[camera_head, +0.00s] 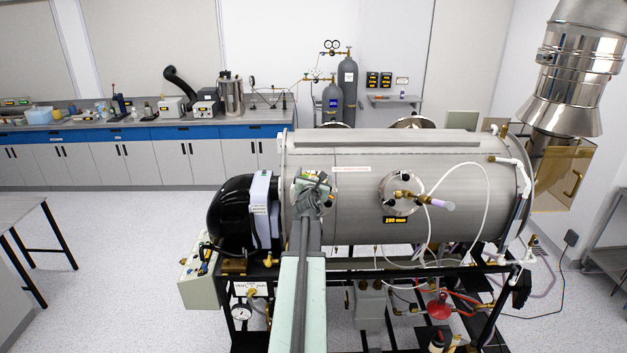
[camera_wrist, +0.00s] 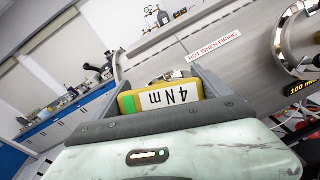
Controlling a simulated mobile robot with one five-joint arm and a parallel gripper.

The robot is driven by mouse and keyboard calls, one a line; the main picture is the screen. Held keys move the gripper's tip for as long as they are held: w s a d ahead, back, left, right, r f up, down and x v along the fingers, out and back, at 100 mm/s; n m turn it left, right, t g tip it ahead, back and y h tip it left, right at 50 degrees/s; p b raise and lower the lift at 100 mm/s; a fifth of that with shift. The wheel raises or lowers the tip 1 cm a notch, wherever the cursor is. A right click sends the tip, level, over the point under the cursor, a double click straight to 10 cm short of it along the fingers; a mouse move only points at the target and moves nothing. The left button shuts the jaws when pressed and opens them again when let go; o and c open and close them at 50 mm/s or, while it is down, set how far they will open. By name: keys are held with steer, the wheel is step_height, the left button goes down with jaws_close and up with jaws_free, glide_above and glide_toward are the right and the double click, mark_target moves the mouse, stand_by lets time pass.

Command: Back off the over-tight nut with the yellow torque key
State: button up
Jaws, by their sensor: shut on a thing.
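The yellow torque key (camera_wrist: 172,97) shows in the wrist view with a green end and a white "4 N m" label, which appears upside down. My gripper (camera_wrist: 158,80) is shut on it, one finger on each side. In the head view my gripper (camera_head: 314,186) is at the left part of the steel chamber (camera_head: 350,224), in front of a round port that it partly hides. A small metal and brass part (camera_wrist: 163,77) shows just beyond the key. I cannot tell whether it is the nut, or whether the key touches it.
A second round port (camera_head: 399,193) with brass fittings and a white hose sits to the right, above a "100 mm" label. A black dome (camera_head: 232,212) closes the chamber's left end. Pipes and a black frame lie below. The floor at left (camera_head: 130,250) is clear.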

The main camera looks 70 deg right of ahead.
mark_target(315, 177)
steer(key=shift+a+r, duration=0.1)
stand_by(0.4)
steer(key=shift+s+a+r+p, duration=0.25)
steer(key=shift+a+r+p, duration=0.1)
steer(key=shift+a, duration=0.25)
steer(key=shift+s+a+r+p, duration=0.25)
steer(key=shift+a+p, duration=0.1)
steer(key=shift+a, duration=0.2)
steer(key=shift+s+a+r+p, duration=0.25)
steer(key=shift+a+r+p, duration=0.1)
steer(key=shift+a, duration=0.2)
steer(key=shift+s+a+r+p, duration=0.2)
steer(key=shift+a+r+p, duration=0.1)
steer(key=shift+a, duration=0.3)
steer(key=shift+s+a+r+p, duration=0.25)
steer(key=shift+a+r+p, duration=0.1)
steer(key=shift+a, duration=0.2)
steer(key=shift+w+d+f+m, duration=0.1)
steer(key=shift+m, duration=0.2)
steer(key=shift+m+g, duration=0.7)
steer(key=shift+m, duration=0.6)
